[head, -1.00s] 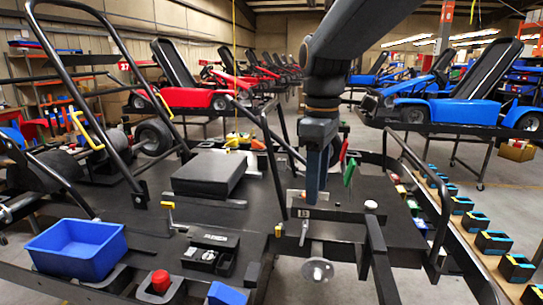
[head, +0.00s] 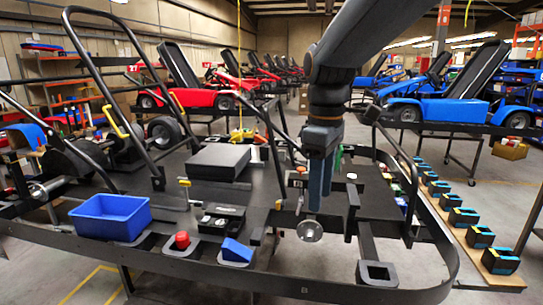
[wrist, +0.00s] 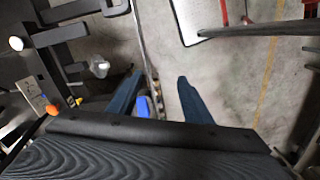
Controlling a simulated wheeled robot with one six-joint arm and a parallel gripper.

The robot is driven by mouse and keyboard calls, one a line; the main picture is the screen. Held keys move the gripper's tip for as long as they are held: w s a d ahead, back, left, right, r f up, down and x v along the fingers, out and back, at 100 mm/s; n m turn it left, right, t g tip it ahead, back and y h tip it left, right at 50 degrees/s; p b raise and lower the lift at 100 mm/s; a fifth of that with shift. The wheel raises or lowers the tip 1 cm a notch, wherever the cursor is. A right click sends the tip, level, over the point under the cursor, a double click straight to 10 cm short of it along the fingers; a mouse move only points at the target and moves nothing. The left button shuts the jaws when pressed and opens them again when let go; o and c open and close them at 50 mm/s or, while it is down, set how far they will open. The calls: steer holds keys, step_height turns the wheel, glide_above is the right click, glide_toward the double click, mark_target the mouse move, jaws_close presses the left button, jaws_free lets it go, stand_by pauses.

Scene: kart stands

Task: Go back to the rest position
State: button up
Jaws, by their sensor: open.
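My gripper (head: 321,182) hangs from my dark arm at the right of centre in the head view, pointing down over the black kart frame (head: 270,282). In the wrist view my gripper (wrist: 160,96) shows two blue fingers spread apart with nothing between them. Grey floor and part of the frame lie beyond the fingertips. The arm hides part of the frame behind it.
A blue bin (head: 108,217), a red knob (head: 182,240) and a blue wedge (head: 237,251) sit on the frame's left and front. A black box (head: 218,162) lies mid-frame. Several black-and-blue blocks (head: 463,218) line a board at right. Floor is clear at front left.

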steer(key=s+d+f+m+b, duration=0.1)
steer(key=s+d+f+m, duration=0.2)
steer(key=f, duration=0.4)
steer(key=s+d+f+m+t+b, duration=0.1)
steer(key=s+d+f+m, duration=0.2)
steer(key=f+m, duration=0.2)
steer(key=s+d+f+m+b, duration=0.1)
steer(key=s+d+f+m, duration=0.2)
steer(key=f, duration=0.6)
steer(key=shift+s+f+m, duration=0.25)
steer(key=shift+f+m, duration=0.15)
steer(key=shift+m, duration=0.2)
